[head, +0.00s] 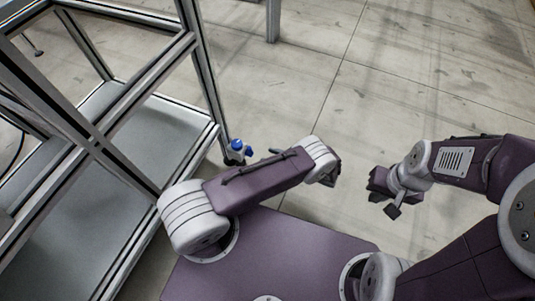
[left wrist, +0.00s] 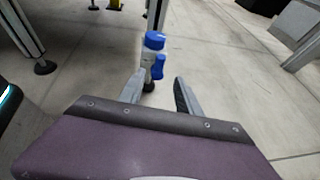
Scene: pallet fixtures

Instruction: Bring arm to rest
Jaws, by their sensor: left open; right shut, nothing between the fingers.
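My left arm (head: 262,182) is folded across the front of my purple base in the head view, and its link hides most of the gripper. In the left wrist view my left gripper (left wrist: 159,92) is open, its two grey fingers apart with nothing held between them. A blue-and-white fitting (left wrist: 155,60) shows beyond the fingers, apart from them. In the head view the same fitting (head: 237,148) is near the foot of a frame post. My right gripper (head: 392,211) is shut and empty, hanging down over the floor at the right.
A metal frame (head: 150,75) with grey panels stands close on the left, near my left arm. Another post (head: 273,20) stands at the back. The concrete floor (head: 420,70) is clear ahead and to the right.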

